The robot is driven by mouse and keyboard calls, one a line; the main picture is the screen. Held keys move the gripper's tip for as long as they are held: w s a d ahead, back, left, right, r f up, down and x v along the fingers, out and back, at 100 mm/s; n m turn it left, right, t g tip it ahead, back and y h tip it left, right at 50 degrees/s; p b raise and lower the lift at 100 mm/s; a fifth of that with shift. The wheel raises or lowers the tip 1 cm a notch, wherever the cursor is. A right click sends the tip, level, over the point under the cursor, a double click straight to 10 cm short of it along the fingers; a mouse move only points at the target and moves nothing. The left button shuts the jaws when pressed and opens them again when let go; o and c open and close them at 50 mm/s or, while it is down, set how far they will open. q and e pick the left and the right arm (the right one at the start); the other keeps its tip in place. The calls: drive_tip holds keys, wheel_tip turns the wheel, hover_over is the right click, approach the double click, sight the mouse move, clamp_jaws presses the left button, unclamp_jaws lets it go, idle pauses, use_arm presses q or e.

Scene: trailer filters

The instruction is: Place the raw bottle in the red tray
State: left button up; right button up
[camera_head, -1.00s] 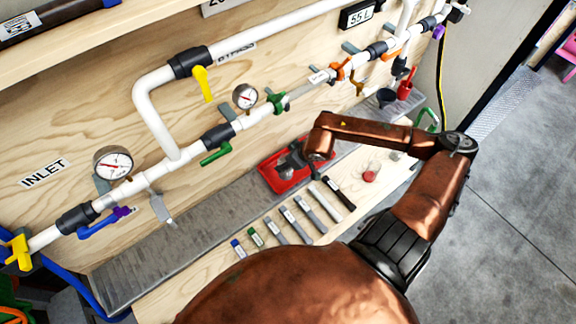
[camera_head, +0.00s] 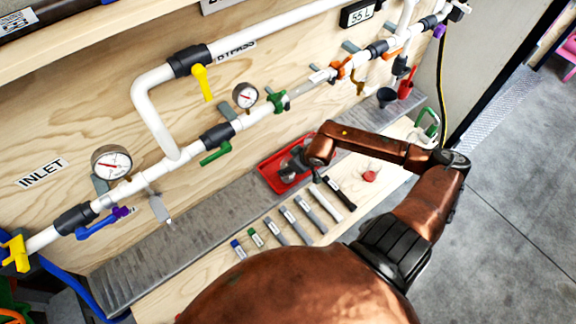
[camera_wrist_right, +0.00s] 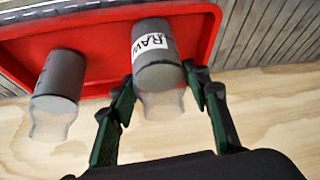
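The red tray (camera_head: 284,188) lies on the grey shelf below the pipes. It fills the upper part of the right wrist view (camera_wrist_right: 95,38). The raw bottle (camera_wrist_right: 155,72) is grey with a white "RAW" label and a clear end toward me. It sits between the fingers of my right gripper (camera_wrist_right: 160,82), which appear closed against its sides. The bottle is over or in the tray; I cannot tell whether it touches the tray floor. In the head view my right gripper (camera_head: 297,160) is small and dark over the tray. My left gripper is not in view.
A second grey bottle (camera_wrist_right: 58,85) is in the tray, left of the raw bottle. Several filter sticks (camera_head: 290,220) lie in a row on the wooden ledge. A small red-bottomed clear cup (camera_head: 370,174) stands to their right. Pipes and valves run above the tray.

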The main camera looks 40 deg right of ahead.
drive_tip(key=o, duration=0.4)
drive_tip(key=shift+r, duration=0.1)
drive_tip(key=shift+r, duration=0.25)
drive_tip(key=p+v, duration=0.3)
drive_tip(key=v, duration=0.8)
drive_tip(key=shift+s+r, duration=0.25)
drive_tip(key=shift+r, duration=0.05)
